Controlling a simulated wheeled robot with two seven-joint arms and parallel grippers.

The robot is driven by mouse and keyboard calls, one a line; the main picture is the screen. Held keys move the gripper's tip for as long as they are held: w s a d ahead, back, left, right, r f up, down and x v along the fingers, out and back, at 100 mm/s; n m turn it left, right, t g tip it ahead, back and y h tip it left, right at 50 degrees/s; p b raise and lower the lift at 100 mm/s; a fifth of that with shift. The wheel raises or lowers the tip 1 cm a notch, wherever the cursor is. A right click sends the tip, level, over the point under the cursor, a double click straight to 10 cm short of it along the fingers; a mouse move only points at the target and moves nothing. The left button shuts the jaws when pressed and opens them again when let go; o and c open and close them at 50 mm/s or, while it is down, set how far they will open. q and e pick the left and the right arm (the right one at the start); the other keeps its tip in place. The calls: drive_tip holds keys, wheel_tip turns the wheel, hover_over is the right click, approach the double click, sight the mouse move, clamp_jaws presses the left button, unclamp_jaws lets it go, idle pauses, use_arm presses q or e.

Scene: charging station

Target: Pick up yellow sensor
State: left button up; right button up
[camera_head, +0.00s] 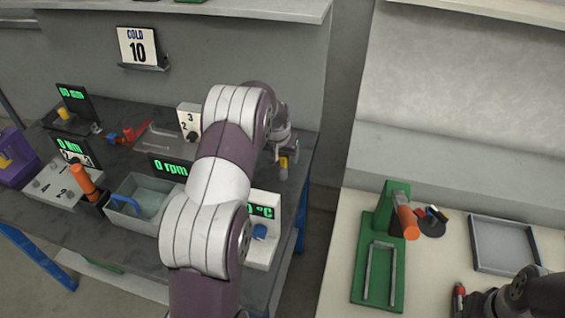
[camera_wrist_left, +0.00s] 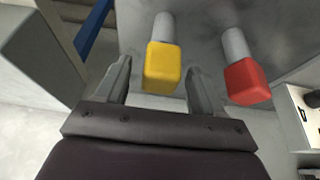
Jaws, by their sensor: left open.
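The yellow sensor has a yellow block head on a grey cylinder; in the left wrist view the yellow sensor (camera_wrist_left: 162,66) lies between the two fingers of my left gripper (camera_wrist_left: 158,85), with a visible gap on each side. In the head view a small part of the yellow sensor (camera_head: 283,163) shows near the right edge of the dark table. My left gripper (camera_head: 285,150) is there too, open and mostly hidden behind my left arm. My right arm shows at the lower right; its gripper's fingertips cannot be made out.
A red-headed sensor (camera_wrist_left: 246,82) stands close to the right of the yellow one in the left wrist view. A grey bin (camera_head: 132,205) and a white device with a blue knob (camera_head: 262,250) are on the dark table. A green stand (camera_head: 380,285) and grey tray (camera_head: 505,246) occupy the pale table.

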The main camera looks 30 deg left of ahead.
use_arm(q)
drive_tip(key=shift+r, duration=0.1)
drive_tip(key=c, duration=1.1)
drive_tip(key=shift+o, duration=0.2)
